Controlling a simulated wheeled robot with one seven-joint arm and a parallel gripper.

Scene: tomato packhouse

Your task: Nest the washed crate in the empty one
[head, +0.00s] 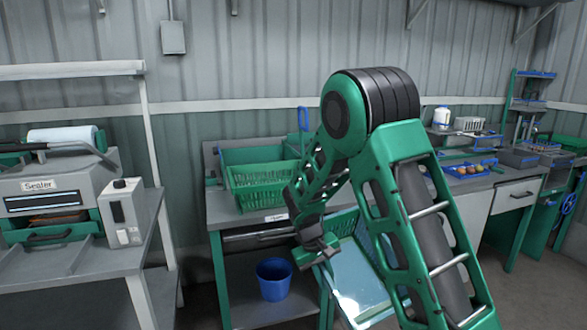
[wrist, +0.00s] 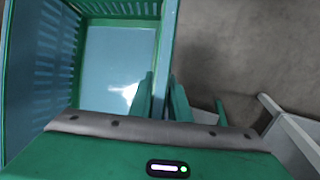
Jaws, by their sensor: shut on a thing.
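My gripper (head: 318,250) is shut on the near wall of a teal-green crate (head: 346,222), which I take to be the washed one. The crate hangs tilted in front of the workbench, with its pale, shiny floor showing. In the wrist view my fingers (wrist: 160,96) pinch the wall of this crate (wrist: 168,38), and its inside looks empty. A green slotted crate (head: 264,184) stands upright on the bench, left of my arm, and its visible inside looks empty. My arm hides its right end and part of the held crate.
Behind the slotted crate is another green container (head: 250,155). A blue bucket (head: 273,279) sits on the shelf under the workbench (head: 236,218). A sealer (head: 50,200) stands on the left table. Trays (head: 470,166) and small items fill the right bench.

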